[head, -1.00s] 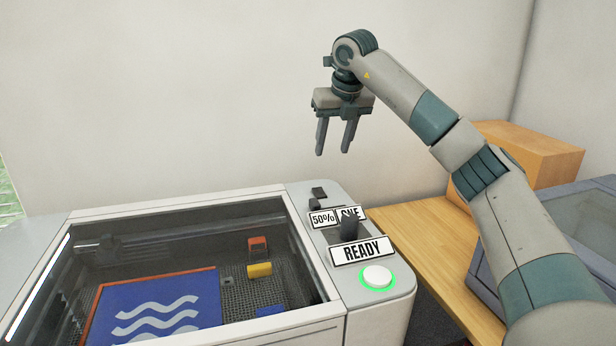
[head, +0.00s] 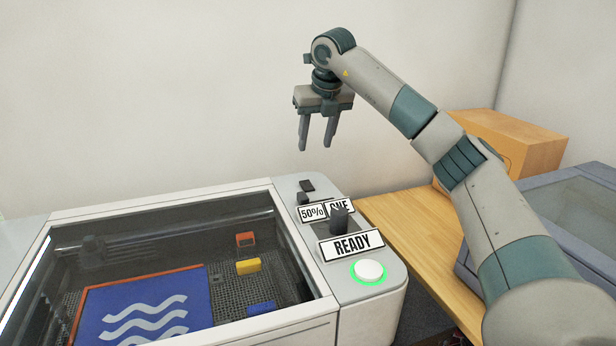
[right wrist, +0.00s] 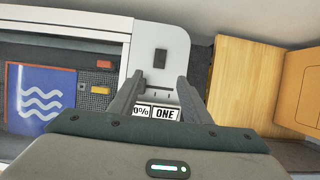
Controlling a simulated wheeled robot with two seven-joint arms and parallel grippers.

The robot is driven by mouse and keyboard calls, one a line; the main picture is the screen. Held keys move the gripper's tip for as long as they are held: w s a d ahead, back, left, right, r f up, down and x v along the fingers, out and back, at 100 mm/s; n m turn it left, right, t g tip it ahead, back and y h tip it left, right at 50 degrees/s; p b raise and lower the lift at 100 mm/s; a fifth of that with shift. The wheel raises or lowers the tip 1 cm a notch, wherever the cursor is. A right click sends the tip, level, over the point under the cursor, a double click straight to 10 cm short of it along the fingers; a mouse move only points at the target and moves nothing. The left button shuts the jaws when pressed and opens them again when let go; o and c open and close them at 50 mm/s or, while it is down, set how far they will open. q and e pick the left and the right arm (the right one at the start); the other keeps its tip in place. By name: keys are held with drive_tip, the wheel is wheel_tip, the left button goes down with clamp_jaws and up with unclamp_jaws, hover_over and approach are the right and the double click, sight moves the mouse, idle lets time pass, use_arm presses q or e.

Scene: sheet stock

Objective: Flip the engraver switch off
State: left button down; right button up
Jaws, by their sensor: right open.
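The engraver (head: 182,205) stands at lower left in the head view with a glass lid. Its panel on the right side carries a small dark switch (head: 307,186) at the far end, also seen in the right wrist view (right wrist: 160,59). Nearer are a dark slider (head: 303,198), a dark knob (head: 339,218), a READY label (head: 351,245) and a white button (head: 369,271) ringed in green light. My right gripper (head: 315,147) is open and empty, pointing down above the panel's far end, apart from the switch. In the wrist view its fingertips (right wrist: 160,78) flank the switch's near side. My left gripper is out of view.
Inside the engraver lies a blue sheet (head: 150,310) with white waves, beside small coloured pieces. A wooden table (head: 400,215) with an orange box (head: 505,150) and a grey bin (head: 540,225) stand at right. A wall rises behind the engraver.

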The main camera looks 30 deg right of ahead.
sight(307, 185)
drive_tip(key=p+x, duration=0.4)
drive_tip(key=x, duration=1.1)
drive_tip(key=shift+p, duration=0.3)
drive_tip(key=shift+w, duration=0.1)
drive_tip(key=c, duration=1)
